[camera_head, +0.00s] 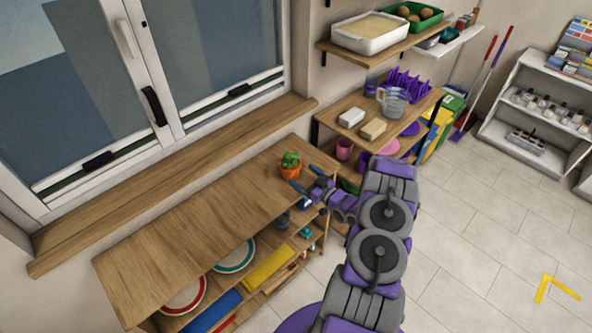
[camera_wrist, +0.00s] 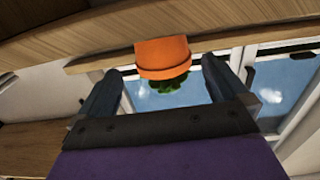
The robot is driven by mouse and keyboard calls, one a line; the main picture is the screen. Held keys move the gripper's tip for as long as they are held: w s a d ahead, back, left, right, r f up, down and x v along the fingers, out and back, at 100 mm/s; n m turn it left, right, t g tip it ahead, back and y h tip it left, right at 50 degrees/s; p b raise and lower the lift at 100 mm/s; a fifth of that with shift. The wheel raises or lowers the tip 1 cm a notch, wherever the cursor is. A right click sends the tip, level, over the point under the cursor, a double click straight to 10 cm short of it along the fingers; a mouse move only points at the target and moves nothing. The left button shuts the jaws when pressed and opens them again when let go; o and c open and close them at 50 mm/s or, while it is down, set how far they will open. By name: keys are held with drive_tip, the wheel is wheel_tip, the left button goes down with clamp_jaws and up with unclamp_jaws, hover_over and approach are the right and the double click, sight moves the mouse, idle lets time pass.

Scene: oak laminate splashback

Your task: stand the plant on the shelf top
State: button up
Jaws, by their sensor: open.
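The plant is a small green plant in an orange pot (camera_head: 290,170). It stands upright on the wooden shelf top (camera_head: 200,235), near its right end. My gripper (camera_head: 302,177) is open just to the right of the pot, its fingers pointing at it. In the wrist view, which is upside down, the orange pot (camera_wrist: 162,58) shows with its leaves below it, between the lines of the open fingers of my gripper (camera_wrist: 162,66). I cannot tell whether a finger touches the pot. Nothing visible is held.
A windowsill (camera_head: 180,180) and window run behind the shelf. Plates (camera_head: 234,256) and a yellow item (camera_head: 269,270) fill the compartments below. A shelf rack (camera_head: 380,105) with a jug (camera_head: 393,101) and blocks stands at the right. The rest of the shelf top is bare.

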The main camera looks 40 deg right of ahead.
drive_tip(key=s, duration=0.6)
drive_tip(key=w+r+g, duration=0.1)
drive_tip(key=w+d+r+n+g, duration=0.1)
drive_tip(key=w, duration=0.1)
drive_tip(key=w+r+g+h, duration=0.1)
drive_tip(key=w+g, duration=0.1)
drive_tip(key=shift+w+d+p, duration=0.15)
drive_tip(key=shift+d+p, duration=0.2)
drive_tip(key=s+a+r+m+g+h, duration=0.15)
drive_tip(key=a+r+g, duration=0.25)
drive_tip(key=r, duration=0.4)
drive_tip(key=s+a+r+g+h, duration=0.1)
drive_tip(key=a+r+g+h, duration=0.3)
drive_tip(key=r, duration=0.5)
drive_tip(key=s+a+r+g+y, duration=0.1)
drive_tip(key=s+a+r+g, duration=0.1)
drive_tip(key=s+a, duration=0.8)
drive_tip(key=s+a+r+g+y, duration=0.2)
drive_tip(key=s+a+r, duration=0.3)
drive_tip(key=s+a, duration=0.5)
drive_tip(key=s+a+r+g+y, duration=0.2)
drive_tip(key=s+a+r+g, duration=0.1)
drive_tip(key=s+a, duration=0.7)
drive_tip(key=s, duration=0.3)
drive_tip(key=shift+s+a+r+g, duration=0.2)
drive_tip(key=shift+a+r+g, duration=0.15)
drive_tip(key=shift+r+g, duration=0.05)
